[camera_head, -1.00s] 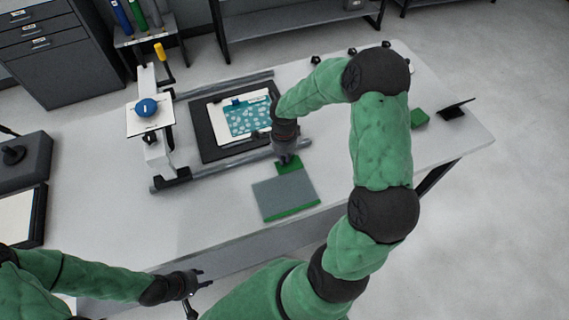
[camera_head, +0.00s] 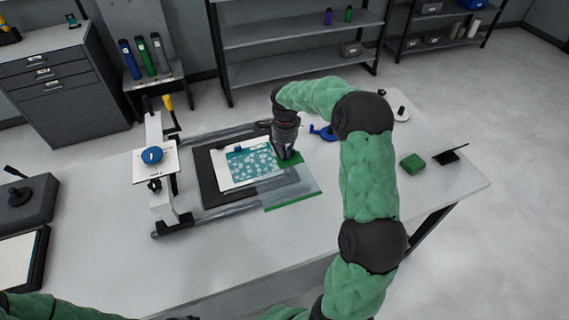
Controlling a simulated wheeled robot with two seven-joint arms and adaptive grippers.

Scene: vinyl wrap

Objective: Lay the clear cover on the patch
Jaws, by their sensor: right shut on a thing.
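The teal patterned patch (camera_head: 250,165) lies on a white sheet on the dark mat (camera_head: 208,184) between two rails. My right gripper (camera_head: 288,158) is at the patch's right edge, pointing down, shut on the green tab of the clear cover (camera_head: 304,185). The cover is a see-through sheet with a green strip along its near edge. It stretches from the gripper toward the front, over the near rail and the mat's right corner. It seems to lie mostly right of and in front of the patch; its exact height is unclear.
A press-like stand with a blue knob (camera_head: 152,155) is left of the mat. A blue item (camera_head: 322,132), a green block (camera_head: 412,163) and a small black stand (camera_head: 450,154) are to the right. The table front (camera_head: 240,250) is clear.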

